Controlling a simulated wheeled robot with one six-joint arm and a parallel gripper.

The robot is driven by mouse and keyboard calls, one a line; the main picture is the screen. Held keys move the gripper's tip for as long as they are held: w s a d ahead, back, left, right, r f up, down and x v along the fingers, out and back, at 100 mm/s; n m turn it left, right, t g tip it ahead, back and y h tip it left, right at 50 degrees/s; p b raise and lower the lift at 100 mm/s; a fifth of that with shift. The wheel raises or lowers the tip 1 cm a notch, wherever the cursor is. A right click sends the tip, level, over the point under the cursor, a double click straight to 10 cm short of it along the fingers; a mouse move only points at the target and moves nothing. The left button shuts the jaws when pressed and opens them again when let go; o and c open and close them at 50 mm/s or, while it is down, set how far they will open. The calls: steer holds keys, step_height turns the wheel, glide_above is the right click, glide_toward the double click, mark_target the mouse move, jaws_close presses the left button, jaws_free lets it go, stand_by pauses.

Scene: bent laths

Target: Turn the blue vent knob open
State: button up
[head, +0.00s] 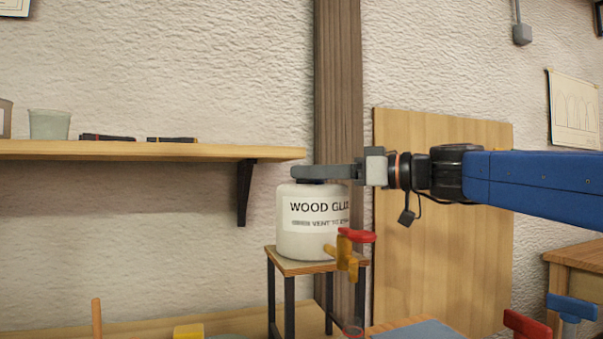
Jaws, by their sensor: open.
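A white jug (308,225) labelled "WOOD GLU…" stands upright on a small stand. A smaller label line mentions the vent and is partly unreadable. A brass tap (345,255) with a red handle (356,236) sticks out low on its right front. My gripper (300,172) reaches in from the right, level, with its grey fingers over the jug's top. The fingers are open and seen side-on. A dark bit (310,181) shows just under them. No blue knob shows on the jug; the fingers cover much of its top, and I cannot tell whether they surround anything.
The stand (290,266) has a wooden top and dark legs. A wall shelf (150,151) with a cup (50,124) ends close left of my gripper. A wooden post (338,80) rises behind the jug. A blue T-handle (572,308) and a red one (527,325) are at lower right.

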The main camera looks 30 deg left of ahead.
steer(key=shift+s+a, duration=0.2)
steer(key=shift+a, duration=1.3)
steer(key=c, duration=1)
steer(key=shift+c, duration=0.2)
